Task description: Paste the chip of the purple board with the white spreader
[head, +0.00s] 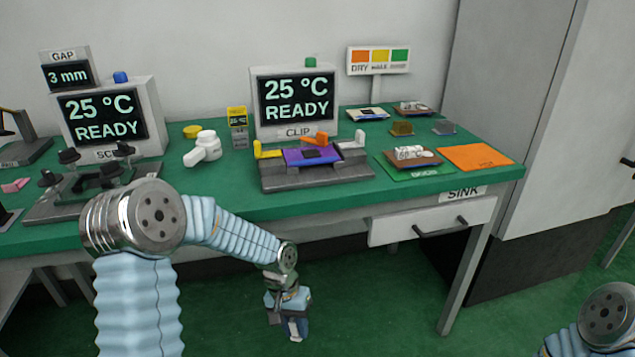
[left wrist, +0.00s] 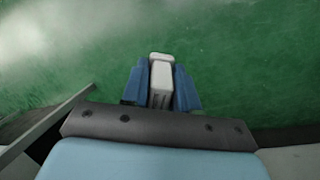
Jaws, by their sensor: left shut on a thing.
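The purple board (head: 292,155) lies in a grey clip fixture (head: 300,179) on the green bench. A small dark chip (head: 312,153) shows on it. My left gripper (head: 291,322) hangs low in front of the bench, over the green floor, apart from the board. It is shut on a white piece, which looks like the white spreader (left wrist: 160,80), gripped between the blue fingers in the left wrist view. The spreader's tip also shows below the fingers in the head view (head: 298,331). Only a piece of my right arm shows at the lower right; its gripper is out of frame.
The clip fixture has yellow, orange and white levers. A drawer (head: 433,222) is below the bench's front edge.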

